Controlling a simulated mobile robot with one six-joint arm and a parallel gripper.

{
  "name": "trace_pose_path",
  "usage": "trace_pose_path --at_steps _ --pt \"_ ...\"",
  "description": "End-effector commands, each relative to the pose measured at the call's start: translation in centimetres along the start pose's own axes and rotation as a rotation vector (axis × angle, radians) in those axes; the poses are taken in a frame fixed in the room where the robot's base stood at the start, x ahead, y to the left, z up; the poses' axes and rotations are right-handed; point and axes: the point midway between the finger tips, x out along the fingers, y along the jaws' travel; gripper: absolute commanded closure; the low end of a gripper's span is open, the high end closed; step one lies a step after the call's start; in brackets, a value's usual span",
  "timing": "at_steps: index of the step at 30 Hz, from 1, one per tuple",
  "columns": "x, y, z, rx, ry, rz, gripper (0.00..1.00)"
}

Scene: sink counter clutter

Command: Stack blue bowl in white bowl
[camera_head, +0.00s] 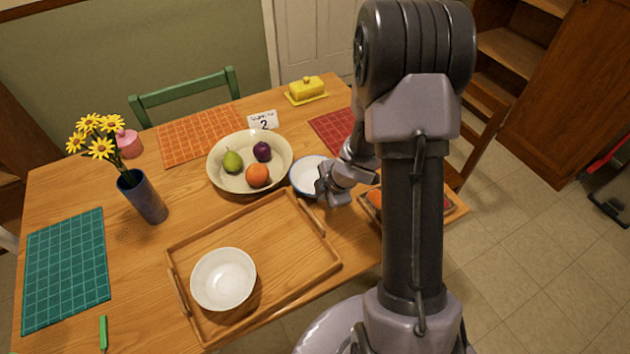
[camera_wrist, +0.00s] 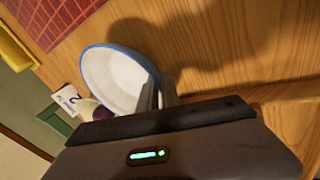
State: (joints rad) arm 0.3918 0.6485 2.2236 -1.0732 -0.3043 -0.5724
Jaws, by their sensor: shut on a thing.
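The blue bowl (camera_head: 306,172), white inside with a blue rim, is right of the fruit bowl in the head view, partly hidden by my gripper (camera_head: 327,186). In the wrist view the blue bowl (camera_wrist: 112,80) has its near rim between the fingers of my gripper (camera_wrist: 158,92), which is shut on it. I cannot tell clearly whether the bowl touches the table. The white bowl (camera_head: 222,279) stands upright and empty on the wooden tray (camera_head: 290,232), in its front left part.
A cream fruit bowl (camera_head: 216,180) with a pear, plum and orange stands left of the blue bowl. A blue vase (camera_head: 143,197) with yellow flowers stands at the left. A number card (camera_head: 263,120) and yellow butter dish (camera_head: 306,88) are behind. The tray's right half is bare.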

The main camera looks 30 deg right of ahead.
Motion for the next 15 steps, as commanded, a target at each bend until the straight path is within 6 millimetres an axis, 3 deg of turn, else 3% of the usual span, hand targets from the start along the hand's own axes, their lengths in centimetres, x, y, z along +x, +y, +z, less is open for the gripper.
trace_pose_path --at_steps 15 --pt "-0.31 0.14 -0.04 0.0 0.0 0.0 1.0"
